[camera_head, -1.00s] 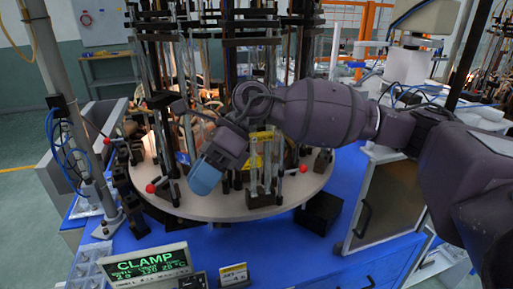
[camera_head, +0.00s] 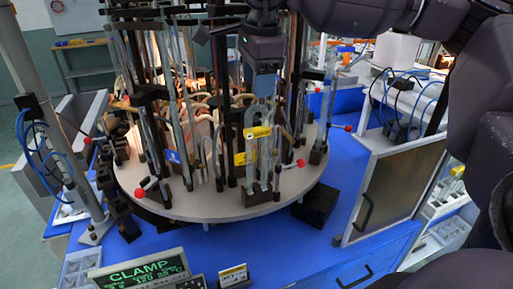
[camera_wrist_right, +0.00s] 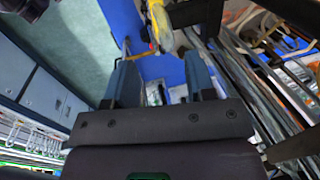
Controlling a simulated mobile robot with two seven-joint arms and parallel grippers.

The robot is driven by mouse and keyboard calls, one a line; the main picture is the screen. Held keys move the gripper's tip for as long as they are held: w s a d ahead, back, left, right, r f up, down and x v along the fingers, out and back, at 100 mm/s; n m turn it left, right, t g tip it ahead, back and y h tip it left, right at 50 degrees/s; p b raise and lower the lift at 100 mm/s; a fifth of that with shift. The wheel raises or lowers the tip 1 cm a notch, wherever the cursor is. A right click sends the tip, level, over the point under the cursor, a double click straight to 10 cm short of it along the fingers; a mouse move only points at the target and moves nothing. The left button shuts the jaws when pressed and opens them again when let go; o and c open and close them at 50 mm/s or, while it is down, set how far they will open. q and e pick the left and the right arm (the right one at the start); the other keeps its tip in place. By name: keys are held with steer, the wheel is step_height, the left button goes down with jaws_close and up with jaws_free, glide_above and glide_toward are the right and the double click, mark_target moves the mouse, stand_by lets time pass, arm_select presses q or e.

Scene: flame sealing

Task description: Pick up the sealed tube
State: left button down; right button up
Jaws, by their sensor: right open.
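A clear glass tube (camera_head: 265,172) with yellow tags stands upright at the front of the round turntable (camera_head: 225,207); I take it for the sealed tube, but cannot see whether its end is sealed. My right gripper (camera_head: 262,88) points down just above it, its blue fingers close to the tube's top. The right wrist view shows my right gripper (camera_wrist_right: 161,70) open, with nothing clearly between the fingers. A pale piece with yellow (camera_wrist_right: 160,28) lies just beyond the fingertips there. My left gripper is not in view.
Dark posts, rods and glass tubes crowd the turntable, with red-knobbed levers (camera_head: 301,163) at its rim. A green-lettered display (camera_head: 145,272) reads CLAMP at the front. A black box (camera_head: 316,206) sits right of the turntable. The blue bench top (camera_head: 265,245) in front is mostly clear.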

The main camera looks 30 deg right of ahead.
mark_target(256, 106)
steer(key=shift+w+d+f+p, duration=0.15)
steer(key=shift+w+f, duration=0.15)
steer(key=shift+f, duration=0.85)
steer(key=shift+w+d+f+p, duration=0.15)
steer(key=shift+w+f, duration=0.2)
steer(key=shift+f, duration=0.75)
steer(key=shift+w+d+f+p, duration=0.15)
steer(key=shift+w+f, duration=0.15)
steer(key=shift+f, duration=0.85)
steer(key=shift+c, duration=0.5)
jaws_close()
